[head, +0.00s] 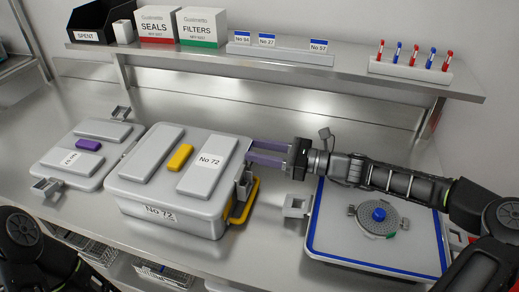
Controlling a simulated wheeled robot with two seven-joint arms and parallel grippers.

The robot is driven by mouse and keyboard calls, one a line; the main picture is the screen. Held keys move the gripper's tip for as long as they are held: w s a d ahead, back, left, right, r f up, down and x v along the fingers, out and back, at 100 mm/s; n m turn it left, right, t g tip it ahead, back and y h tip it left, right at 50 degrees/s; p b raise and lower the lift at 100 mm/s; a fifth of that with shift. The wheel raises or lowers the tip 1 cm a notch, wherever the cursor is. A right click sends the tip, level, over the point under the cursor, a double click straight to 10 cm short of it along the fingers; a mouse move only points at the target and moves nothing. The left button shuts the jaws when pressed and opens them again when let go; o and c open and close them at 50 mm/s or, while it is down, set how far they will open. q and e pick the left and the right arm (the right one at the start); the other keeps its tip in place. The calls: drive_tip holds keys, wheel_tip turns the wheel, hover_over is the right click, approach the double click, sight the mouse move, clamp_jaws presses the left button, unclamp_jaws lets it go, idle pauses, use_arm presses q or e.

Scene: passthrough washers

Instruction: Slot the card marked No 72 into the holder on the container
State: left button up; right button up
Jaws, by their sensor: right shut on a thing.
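The grey container (170,195) stands left of centre on the steel bench, its lid shut. A "No 72" marking (208,160) shows on the lid and a white "No 72" label (160,212) on its front. My right gripper (250,152) reaches in from the right, its purple fingers at the container's right upper edge. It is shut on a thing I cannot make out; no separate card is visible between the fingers. I cannot pick out the holder with certainty. My left arm shows at the bottom left, its gripper out of view.
A second grey case (62,148) lies left. A blue-edged tray (330,243) with a round grey part (379,222) lies right. A yellow handle (243,207) flanks the container.

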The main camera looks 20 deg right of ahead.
drive_tip(key=o, duration=1.4)
drive_tip(key=shift+f, duration=0.1)
drive_tip(key=o, duration=0.4)
wheel_tip(320, 180, up, 7)
drive_tip(key=p, duration=0.7)
drive_tip(key=shift+p, duration=0.4)
